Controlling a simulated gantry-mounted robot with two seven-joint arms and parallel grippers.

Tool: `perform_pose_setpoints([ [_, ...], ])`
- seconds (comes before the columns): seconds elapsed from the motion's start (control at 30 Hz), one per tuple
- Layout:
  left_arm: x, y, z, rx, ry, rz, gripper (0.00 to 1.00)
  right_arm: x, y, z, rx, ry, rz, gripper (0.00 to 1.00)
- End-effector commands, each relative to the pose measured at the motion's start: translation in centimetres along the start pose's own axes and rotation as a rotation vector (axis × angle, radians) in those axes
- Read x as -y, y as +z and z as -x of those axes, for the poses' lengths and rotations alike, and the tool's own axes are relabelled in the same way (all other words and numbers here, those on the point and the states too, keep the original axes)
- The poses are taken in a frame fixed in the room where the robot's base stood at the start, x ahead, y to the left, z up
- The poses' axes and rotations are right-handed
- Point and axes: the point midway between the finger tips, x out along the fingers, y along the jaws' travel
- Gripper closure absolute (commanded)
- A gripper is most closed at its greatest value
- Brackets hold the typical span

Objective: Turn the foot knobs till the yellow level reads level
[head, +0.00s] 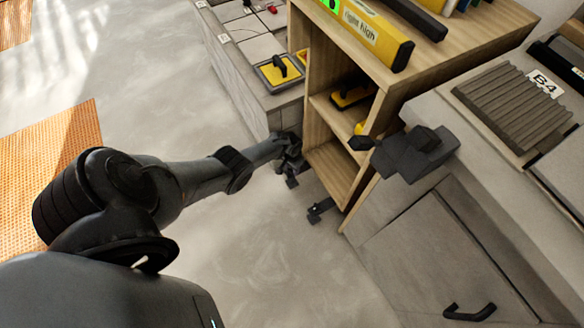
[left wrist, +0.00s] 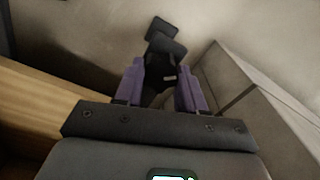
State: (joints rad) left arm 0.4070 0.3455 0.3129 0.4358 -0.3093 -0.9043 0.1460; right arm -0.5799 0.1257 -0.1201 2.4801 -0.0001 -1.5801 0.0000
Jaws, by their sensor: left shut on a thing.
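The yellow level (head: 372,32) lies on top of the wooden shelf unit (head: 450,42). Its label reads "right high" beside a green lit display (head: 331,4). My left gripper (head: 290,165) is low at the unit's lower left corner, by a foot. In the left wrist view its purple finger pads (left wrist: 160,85) are shut on a black foot knob (left wrist: 158,68), with the dark foot (left wrist: 165,35) beyond. The knob is mostly hidden by the gripper in the head view. Another black foot (head: 319,210) stands on the floor nearer me. My right gripper is not in view.
A grey counter (head: 370,225) stands close on the unit's right, with a dark grey block-shaped object (head: 415,155) at its edge. A tiled bench (head: 235,60) with a yellow float (head: 280,70) stands at the left. The floor (head: 245,240) around my left arm is clear.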

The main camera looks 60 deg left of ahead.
Motion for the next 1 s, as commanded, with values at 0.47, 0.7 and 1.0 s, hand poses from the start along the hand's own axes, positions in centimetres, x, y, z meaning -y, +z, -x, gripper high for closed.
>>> perform_pose_setpoints([
  [0.47, 0.04, 0.24, -0.25, 0.003, -0.001, 0.000, 0.44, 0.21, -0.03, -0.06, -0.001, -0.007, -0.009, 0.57],
  [0.7, 0.02, 0.11, -0.12, 0.002, -0.001, -0.001, 0.35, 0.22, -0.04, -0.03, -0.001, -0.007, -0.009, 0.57],
  [1.0, 0.03, 0.06, 0.64, 0.001, -0.001, -0.001, 0.35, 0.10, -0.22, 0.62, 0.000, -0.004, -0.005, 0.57],
])
